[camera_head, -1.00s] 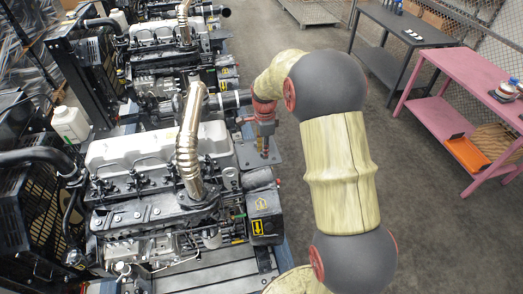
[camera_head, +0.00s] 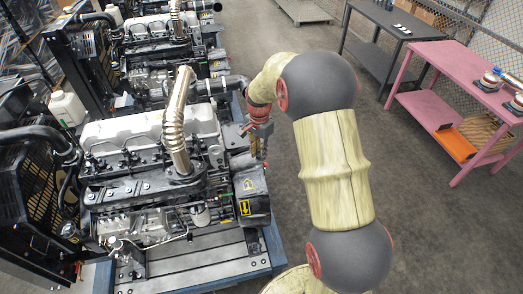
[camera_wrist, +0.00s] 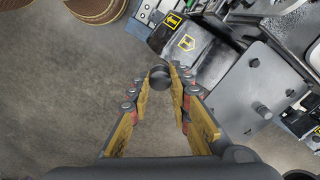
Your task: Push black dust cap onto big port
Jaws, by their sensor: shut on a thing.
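In the wrist view, my gripper (camera_wrist: 161,75) is shut on a small round black dust cap (camera_wrist: 159,79) held between its fingertips. The cap is off the engine, with grey floor behind it. A dark engine housing with yellow labels (camera_wrist: 192,42) is just beyond and right of the fingertips. In the head view, my gripper (camera_head: 263,153) points down beside the near engine's right end, close to that labelled housing (camera_head: 250,190). The cap cannot be made out there.
A ribbed metal exhaust pipe (camera_head: 177,120) rises from the near engine. More engines stand behind. A pink table (camera_head: 450,75) stands at right. The floor between is clear.

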